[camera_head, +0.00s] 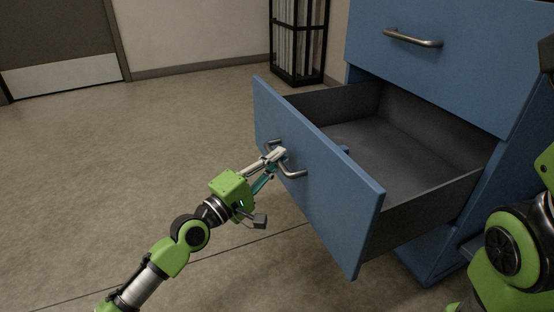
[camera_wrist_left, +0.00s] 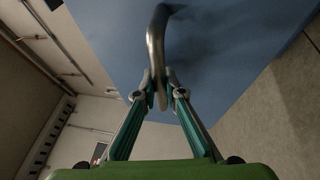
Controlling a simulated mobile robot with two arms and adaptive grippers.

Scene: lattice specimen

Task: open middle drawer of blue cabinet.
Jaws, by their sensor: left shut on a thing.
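The blue cabinet (camera_head: 424,88) stands at the right in the head view. Its middle drawer (camera_head: 318,178) is pulled well out, and its grey inside (camera_head: 392,150) is bare apart from a small blue piece near the front panel. My left gripper (camera_head: 279,157) is shut on the drawer's metal handle (camera_head: 294,173). The left wrist view shows the two fingers (camera_wrist_left: 159,92) closed around the curved handle (camera_wrist_left: 156,42) in front of the blue panel. My right gripper is not in view; only green parts of my own arm show at the right edge.
A drawer with a metal handle (camera_head: 413,38) above is shut. A black rack (camera_head: 297,42) stands against the back wall. A dark door (camera_head: 58,45) with a pale lower plate is at the far left. The floor left of the drawer is clear.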

